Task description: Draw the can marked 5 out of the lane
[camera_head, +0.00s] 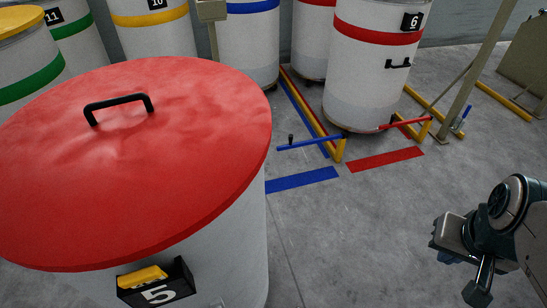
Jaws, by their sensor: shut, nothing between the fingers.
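The can marked 5 (240,260) stands large in the left foreground, upright on open floor, in front of the lanes and apart from them. It is pale with a red lid (190,140) that has a black handle (118,106). Its black number plate (157,285) holds a yellow piece. The can's lower part is cut off by the frame. My gripper (462,262) is at the lower right, shut and empty, well to the right of this can and not touching it.
The can marked 6 (375,75), with a red band, stands behind a red bar (405,123). A blue bar (310,143) crosses beside it. Yellow rails (340,149) edge the lanes. Cans 10 (155,38) and 11 (75,45) stand behind. Floor between can 5 and my gripper is clear.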

